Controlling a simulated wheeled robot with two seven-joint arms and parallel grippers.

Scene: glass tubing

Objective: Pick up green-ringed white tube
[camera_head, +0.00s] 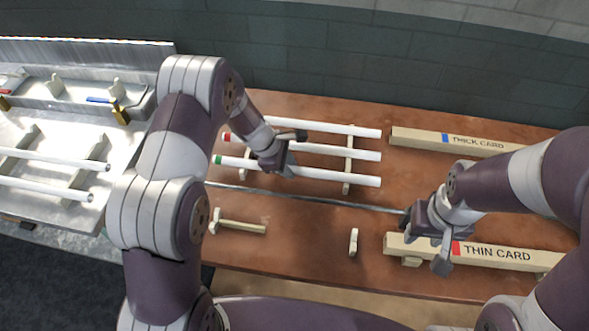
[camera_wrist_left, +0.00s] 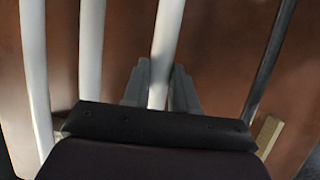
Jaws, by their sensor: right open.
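The green-ringed white tube (camera_head: 335,178) lies as the nearest of three parallel white tubes on the wooden table. Its green ring (camera_head: 217,160) is at its left end. My left gripper (camera_head: 283,166) is over the middle of this tube. In the left wrist view the tube (camera_wrist_left: 166,45) runs between the fingers of my left gripper (camera_wrist_left: 160,75), which sit close against both its sides. I cannot tell whether the tube is clear of its rests. My right gripper (camera_head: 428,250) is open near the right end of a thin metal rod (camera_head: 300,196).
A red-ringed tube (camera_head: 330,150) and another white tube (camera_head: 330,127) lie behind. Wooden rests (camera_head: 348,165) support the tubes. Long boxes marked THICK CARD (camera_head: 420,138) and THIN CARD (camera_head: 520,256) lie right. A metal tray (camera_head: 60,215) with tubes stands left.

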